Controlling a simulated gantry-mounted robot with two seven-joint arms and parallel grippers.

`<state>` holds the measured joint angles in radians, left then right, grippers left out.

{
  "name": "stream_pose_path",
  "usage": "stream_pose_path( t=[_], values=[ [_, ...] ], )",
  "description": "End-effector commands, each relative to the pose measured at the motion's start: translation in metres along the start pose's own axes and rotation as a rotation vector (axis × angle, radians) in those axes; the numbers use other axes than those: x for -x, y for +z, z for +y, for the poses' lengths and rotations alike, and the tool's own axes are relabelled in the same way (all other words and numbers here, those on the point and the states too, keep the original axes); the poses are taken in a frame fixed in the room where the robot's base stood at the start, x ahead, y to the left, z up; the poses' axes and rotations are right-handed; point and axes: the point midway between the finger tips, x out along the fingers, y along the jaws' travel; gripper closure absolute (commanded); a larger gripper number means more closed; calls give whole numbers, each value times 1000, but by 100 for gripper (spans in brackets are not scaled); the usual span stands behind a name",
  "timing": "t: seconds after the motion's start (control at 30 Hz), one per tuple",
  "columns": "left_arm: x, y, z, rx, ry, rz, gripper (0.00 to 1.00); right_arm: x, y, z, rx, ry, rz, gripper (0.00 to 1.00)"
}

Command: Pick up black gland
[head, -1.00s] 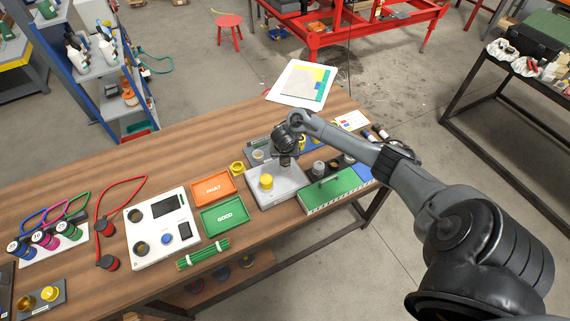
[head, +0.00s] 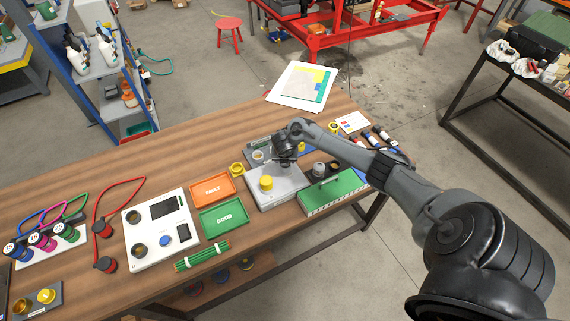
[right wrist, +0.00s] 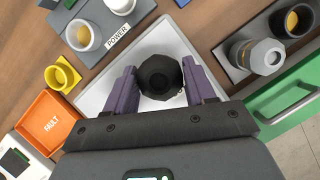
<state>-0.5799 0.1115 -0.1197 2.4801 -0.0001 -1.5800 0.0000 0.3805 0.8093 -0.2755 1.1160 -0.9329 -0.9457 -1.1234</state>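The black gland (right wrist: 160,77) is a dark faceted piece with a round hole in its middle, seen from above in the right wrist view. The purple fingers of my right gripper (right wrist: 160,88) lie against its left and right sides. The grey plate (right wrist: 105,96) is beneath it; I cannot tell whether the gland touches the plate. In the head view my right gripper (head: 286,161) is over the back of the grey plate (head: 285,187), behind the yellow cap (head: 266,182). The gland is hard to make out there. My left gripper is not in view.
A holder with a grey gland (right wrist: 262,56) and a black cup (right wrist: 295,20) stands right of the gripper. The FAULT tray (head: 212,189) and GOOD tray (head: 222,217) are left.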

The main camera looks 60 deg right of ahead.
Motion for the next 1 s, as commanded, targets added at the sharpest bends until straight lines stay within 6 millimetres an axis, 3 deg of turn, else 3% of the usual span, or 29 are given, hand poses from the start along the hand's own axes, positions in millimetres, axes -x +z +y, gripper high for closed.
stream_pose_path(
  t=[0.03, 0.13, 0.57, 0.83, 1.0],
  values=[
    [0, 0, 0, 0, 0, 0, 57, 0, 0, 0, 0, 0, 0, 69],
    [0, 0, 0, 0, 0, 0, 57, 0, 0, 0, 0, 0, 0, 83],
    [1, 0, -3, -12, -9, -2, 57, 8, 4, 0, 0, 1, -1, 83],
    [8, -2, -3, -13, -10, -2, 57, 40, 18, 1, 1, 2, -3, 83],
    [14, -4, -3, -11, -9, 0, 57, 60, 20, -36, 5, -5, -5, 83]
  ],
)
